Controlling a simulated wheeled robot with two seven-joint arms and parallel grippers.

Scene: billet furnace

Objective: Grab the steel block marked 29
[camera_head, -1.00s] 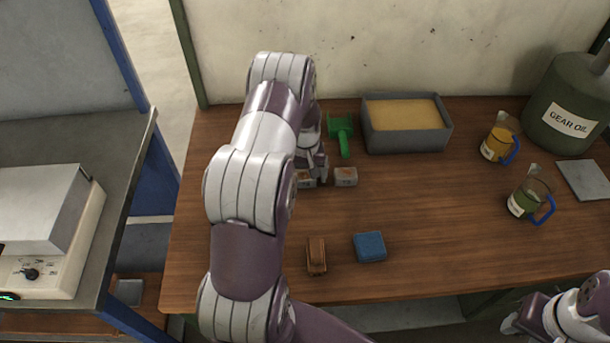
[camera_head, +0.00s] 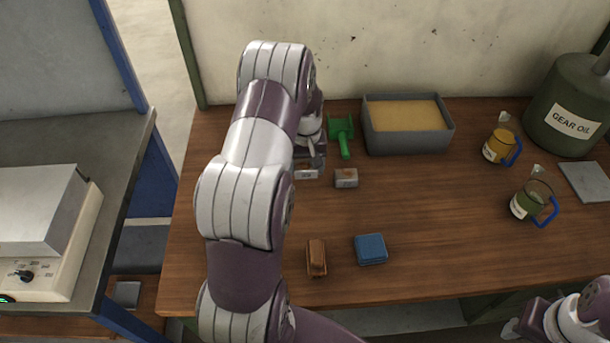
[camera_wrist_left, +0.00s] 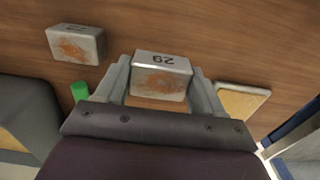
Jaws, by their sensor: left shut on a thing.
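The steel block marked 29 (camera_wrist_left: 161,78) is between the fingers of my left gripper (camera_wrist_left: 160,85) in the left wrist view. It is grey with rusty patches, and the fingers are shut on its two sides. In the head view the block (camera_head: 306,174) shows just beyond my arm, with the left gripper (camera_head: 312,160) over it. A second rusty steel block (camera_head: 346,178) stands to its right, apart from it; it also shows in the left wrist view (camera_wrist_left: 76,44), and its marking is hard to read. My right gripper cannot be made out; only part of that arm shows at lower right.
A green scoop (camera_head: 342,130) and a grey box of sand (camera_head: 450,140) are behind the blocks. A brown brush-like block (camera_head: 317,257) and a blue block (camera_head: 370,249) are in front. Jugs (camera_head: 501,146) and a gear oil can (camera_head: 570,105) stand right. The table's middle is clear.

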